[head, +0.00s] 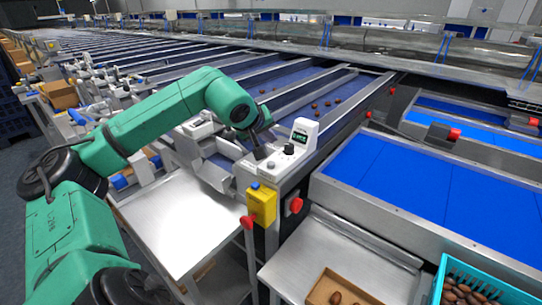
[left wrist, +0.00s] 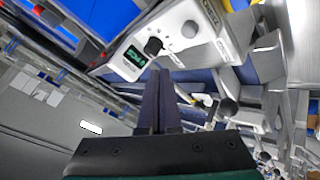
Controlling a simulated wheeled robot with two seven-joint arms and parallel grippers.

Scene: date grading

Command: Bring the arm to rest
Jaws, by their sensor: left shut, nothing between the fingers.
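My left arm (head: 150,120), green with black joints, reaches in from the left of the head view. My left gripper (head: 259,152) is over the grey control panel beside the conveyor, close to a black knob (head: 289,149). In the left wrist view its two dark fingers (left wrist: 160,80) are together with nothing between them. The small display (left wrist: 133,58) and the knob (left wrist: 153,46) show just past the fingertips there. Whether the fingers touch the panel cannot be told. My right gripper is in neither view.
A yellow box (head: 262,205) and red buttons (head: 294,205) are on the panel's front. A blue belt (head: 400,180) lies to the right. Dates lie in a cardboard tray (head: 318,297) and a teal crate (head: 490,270). A bare white table (head: 180,225) stands below my arm.

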